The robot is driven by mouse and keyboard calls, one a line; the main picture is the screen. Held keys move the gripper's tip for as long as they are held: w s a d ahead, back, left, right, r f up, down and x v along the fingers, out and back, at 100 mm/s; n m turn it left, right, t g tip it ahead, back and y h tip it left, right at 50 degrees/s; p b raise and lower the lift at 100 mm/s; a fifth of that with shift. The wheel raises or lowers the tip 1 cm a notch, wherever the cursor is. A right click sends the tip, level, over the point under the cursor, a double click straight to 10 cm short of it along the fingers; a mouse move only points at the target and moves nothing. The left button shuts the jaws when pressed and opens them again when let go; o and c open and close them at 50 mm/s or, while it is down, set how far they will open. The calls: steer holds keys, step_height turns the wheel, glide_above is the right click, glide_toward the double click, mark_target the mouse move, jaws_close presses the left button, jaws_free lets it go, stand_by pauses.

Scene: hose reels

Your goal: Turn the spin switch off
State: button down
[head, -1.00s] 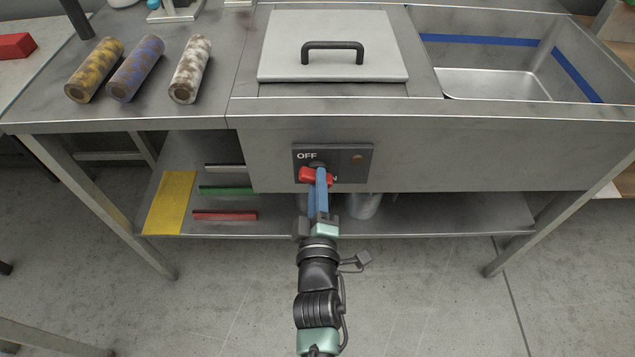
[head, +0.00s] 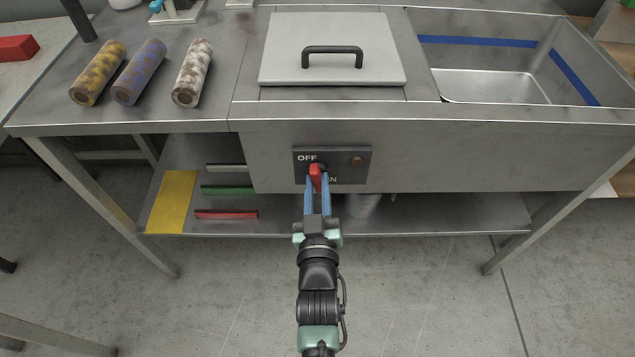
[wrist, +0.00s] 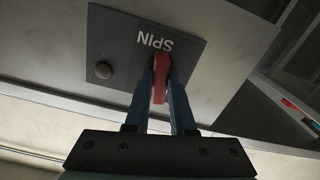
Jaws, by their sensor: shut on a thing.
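The spin switch is a red lever (head: 315,178) on a dark panel (head: 345,157) on the front of the steel counter. The lever points down, toward me. My gripper (head: 317,184) has its blue fingers on both sides of the lever, closed on it. In the wrist view the red lever (wrist: 160,80) stands between the two blue fingers, with the word SPIN beside it. A brownish round lamp (wrist: 103,70) sits on the panel.
Above the panel is a grey lid (head: 333,48) with a black handle. A sink (head: 490,85) is at right. Three stained rolls (head: 190,85) lie on the counter at left. The shelf below holds a yellow sheet (head: 171,200) and coloured bars. The floor in front is clear.

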steer(key=shift+m, duration=1.1)
steer(key=c, duration=0.8)
jaws_free()
steer(key=shift+o, duration=0.2)
steer(key=shift+s, duration=0.1)
steer(key=s+p, duration=0.2)
steer(key=s, duration=1)
steer(key=shift+s, duration=0.4)
